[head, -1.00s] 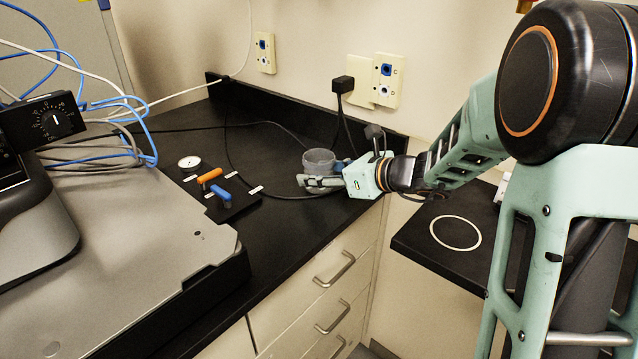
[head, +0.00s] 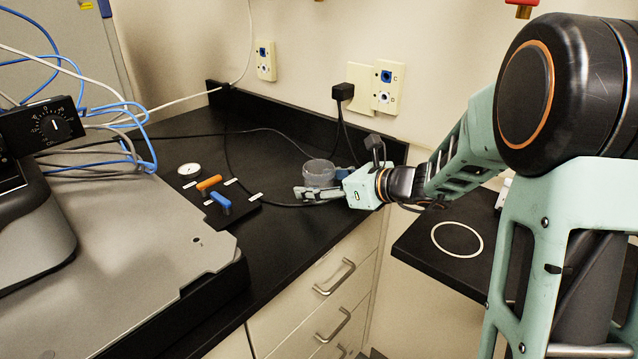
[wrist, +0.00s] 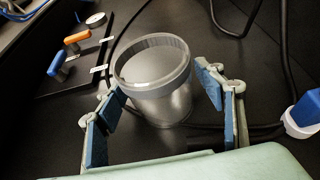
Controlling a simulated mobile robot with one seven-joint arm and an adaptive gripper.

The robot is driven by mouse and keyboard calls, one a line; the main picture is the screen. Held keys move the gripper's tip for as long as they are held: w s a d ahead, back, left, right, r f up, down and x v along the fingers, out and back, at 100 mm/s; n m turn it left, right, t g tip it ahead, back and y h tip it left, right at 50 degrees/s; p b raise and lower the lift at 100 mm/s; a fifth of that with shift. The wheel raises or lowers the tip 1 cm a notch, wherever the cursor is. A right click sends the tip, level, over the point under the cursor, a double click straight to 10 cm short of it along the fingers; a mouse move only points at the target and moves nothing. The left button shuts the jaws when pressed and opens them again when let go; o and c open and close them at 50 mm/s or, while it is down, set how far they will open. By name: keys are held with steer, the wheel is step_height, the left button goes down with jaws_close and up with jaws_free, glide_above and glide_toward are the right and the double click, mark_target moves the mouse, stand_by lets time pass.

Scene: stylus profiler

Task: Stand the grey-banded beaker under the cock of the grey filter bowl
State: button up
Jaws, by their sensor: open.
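The grey-banded beaker (wrist: 160,88) is a clear vessel with a grey band round its rim. It stands upright on the black bench top, and in the head view it (head: 319,173) is near the back right corner. My gripper (wrist: 168,100) is open, with its blue-padded fingers on either side of the beaker and a gap on the right. In the head view my gripper (head: 318,193) reaches in from the right, low beside the beaker. The grey filter bowl and its cock cannot be made out.
A black panel with an orange handle (head: 208,183), a blue handle (head: 221,201) and a round gauge (head: 189,170) lies left of the beaker. Cables cross the bench behind. A lower black shelf (head: 420,250) with a white ring (head: 457,240) is at right. A red fitting (head: 524,5) shows at the top edge.

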steer(key=p+v, duration=0.1)
steer(key=v, duration=1.1)
